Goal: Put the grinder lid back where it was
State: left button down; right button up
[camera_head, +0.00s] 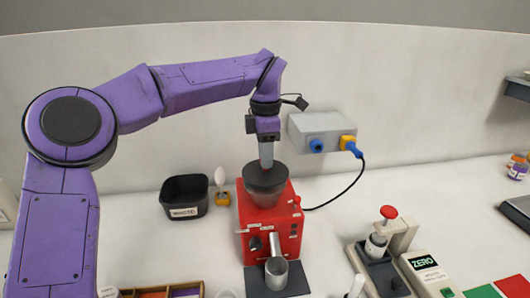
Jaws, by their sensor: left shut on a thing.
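The red grinder (283,232) stands on the white table in the middle of the view. A dark round grinder lid (265,178) is at the top of its hopper (268,200). My left gripper (266,162) points straight down over the grinder and is shut on the lid. The lid looks level over the hopper; I cannot tell whether it is fully seated. A metal cup (276,270) is at the grinder's front. My right gripper is not in view.
A black bin (185,196) stands left of the grinder, beside a small yellow stand (222,198). A grey box (322,130) on the wall has a cable that hangs behind the grinder. A red-knobbed press (388,212) and a ZERO device (427,268) stand at right.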

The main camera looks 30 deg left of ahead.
pick_arm(q)
jog(key=shift+s+r, duration=0.1)
jog(key=shift+r, duration=0.05)
jog(key=shift+s+f, duration=0.2)
jog(key=shift+w+f, duration=0.2)
jog(key=shift+f, duration=0.25)
jog(key=c, duration=0.9)
grip_release()
jog(key=shift+s+r, duration=0.1)
jog(key=shift+s, duration=0.05)
jog(key=shift+o, duration=0.2)
notch_tip(320, 180, up, 13)
jog(key=p, duration=0.2)
jog(key=shift+p, duration=0.3)
